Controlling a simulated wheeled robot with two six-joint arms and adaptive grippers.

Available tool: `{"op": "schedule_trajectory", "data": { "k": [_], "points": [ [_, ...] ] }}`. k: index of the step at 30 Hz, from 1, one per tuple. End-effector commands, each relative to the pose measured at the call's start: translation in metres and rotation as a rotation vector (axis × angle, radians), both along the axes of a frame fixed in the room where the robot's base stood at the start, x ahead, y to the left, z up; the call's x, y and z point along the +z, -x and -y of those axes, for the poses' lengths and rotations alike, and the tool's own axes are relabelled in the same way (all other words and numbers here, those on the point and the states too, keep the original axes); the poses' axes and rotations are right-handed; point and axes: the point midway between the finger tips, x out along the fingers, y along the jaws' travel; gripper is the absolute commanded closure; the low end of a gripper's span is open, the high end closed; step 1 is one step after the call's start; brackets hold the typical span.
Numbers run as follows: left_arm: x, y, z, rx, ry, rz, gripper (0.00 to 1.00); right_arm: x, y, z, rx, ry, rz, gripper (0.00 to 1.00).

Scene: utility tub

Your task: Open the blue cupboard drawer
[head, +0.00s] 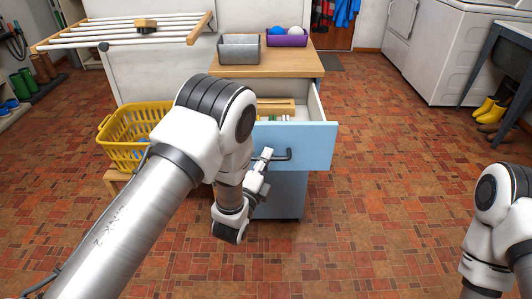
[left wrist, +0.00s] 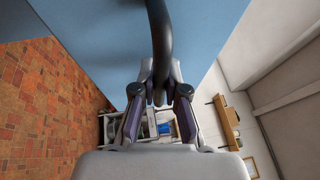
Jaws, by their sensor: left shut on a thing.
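The blue cupboard (head: 285,195) has a wooden top (head: 290,62). Its blue drawer (head: 312,145) stands pulled out, with the white inside showing. A dark bar handle (head: 287,155) is on the drawer front. My left gripper (head: 267,155) is at the left part of this handle, partly hidden behind my arm. In the left wrist view, the fingers (left wrist: 158,97) are closed around the dark handle (left wrist: 158,35), against the blue front. My right arm shows at the lower right of the head view, but its gripper is out of frame.
A grey bin (head: 239,49) and a purple bin (head: 287,40) with balls stand on the cupboard top. A yellow basket (head: 125,150) is to the left, below a drying rack (head: 125,30). Open tiled floor (head: 390,180) lies to the right.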

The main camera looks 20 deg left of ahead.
Motion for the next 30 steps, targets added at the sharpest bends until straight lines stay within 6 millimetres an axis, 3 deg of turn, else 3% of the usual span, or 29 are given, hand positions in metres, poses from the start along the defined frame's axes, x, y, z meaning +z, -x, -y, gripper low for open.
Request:
{"op": "schedule_trajectory", "data": {
  "k": [8, 9, 11, 22, 30],
  "points": [
    [-0.001, 0.000, 0.000, 0.000, 0.000, -0.001, 1.00, 0.000, 0.000, 0.000, 0.000, 0.000, 0.000, 1.00],
    [-0.001, 0.000, 0.000, 0.000, 0.000, -0.001, 0.81, 0.000, 0.000, 0.000, 0.000, 0.000, 0.000, 1.00],
    [-0.001, 0.000, 0.000, 0.000, 0.000, -0.001, 0.62, 0.000, 0.000, 0.000, 0.000, 0.000, 0.000, 1.00],
    [-0.002, 0.006, -0.001, 0.000, 0.000, -0.001, 0.62, 0.000, 0.000, 0.000, 0.000, 0.000, 0.000, 1.00],
    [-0.012, 0.057, -0.007, 0.000, -0.001, -0.006, 0.62, 0.000, 0.000, 0.000, 0.000, 0.000, 0.000, 1.00]
  ]
}}
